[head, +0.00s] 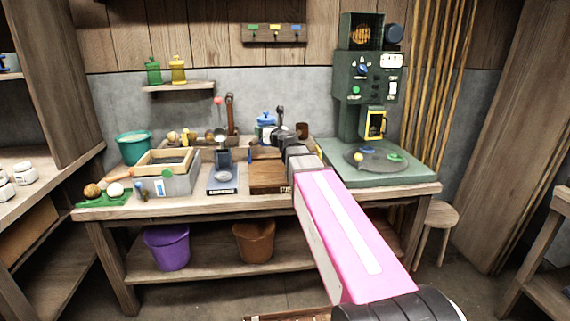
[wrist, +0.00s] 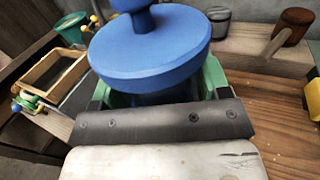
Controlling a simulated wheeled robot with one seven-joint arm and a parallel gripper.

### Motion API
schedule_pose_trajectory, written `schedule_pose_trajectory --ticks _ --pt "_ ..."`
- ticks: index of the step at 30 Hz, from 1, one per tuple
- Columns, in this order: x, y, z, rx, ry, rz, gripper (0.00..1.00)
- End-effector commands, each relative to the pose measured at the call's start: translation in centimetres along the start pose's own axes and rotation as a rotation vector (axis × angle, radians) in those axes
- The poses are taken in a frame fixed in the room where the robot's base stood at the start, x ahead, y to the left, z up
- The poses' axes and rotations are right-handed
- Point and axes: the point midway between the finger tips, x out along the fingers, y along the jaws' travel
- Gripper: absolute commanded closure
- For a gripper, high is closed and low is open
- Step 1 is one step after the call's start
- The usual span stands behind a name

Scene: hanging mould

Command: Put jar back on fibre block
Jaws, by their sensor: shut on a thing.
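The jar has a wide blue lid with a round knob (wrist: 150,50) and fills the upper middle of the wrist view. In the head view its blue top (head: 266,117) shows behind my gripper (head: 268,132). My gripper is shut on the jar, with green finger parts (wrist: 213,76) at both sides under the lid. The jar's lower body is mostly hidden by the lid and gripper. A brown block (head: 268,174) with a small front label, likely the fibre block, lies on the bench in front of the jar. I cannot tell the gap below the jar.
A slate-coloured block (head: 222,178) with a metal fitting stands left of the brown block. A grey box (head: 178,185) and teal bucket (head: 134,148) are further left. A green machine (head: 368,95) stands at right. A brown cup (wrist: 292,27) is on a wooden rack behind.

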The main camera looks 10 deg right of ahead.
Motion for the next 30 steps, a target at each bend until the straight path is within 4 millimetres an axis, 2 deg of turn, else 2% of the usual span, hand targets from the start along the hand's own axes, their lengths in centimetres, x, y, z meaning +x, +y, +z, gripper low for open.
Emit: schedule_pose_trajectory --ticks 3,10,24,30 --pt "1.4 -0.4 -2.0 0.002 0.002 -0.003 0.66" --pt "2.4 -1.5 -4.0 0.002 0.002 -0.009 0.66" --pt "3.8 -10.0 -9.1 0.001 0.002 -0.01 0.66" --pt "4.1 -12.0 -10.4 0.001 0.001 -0.008 0.66"
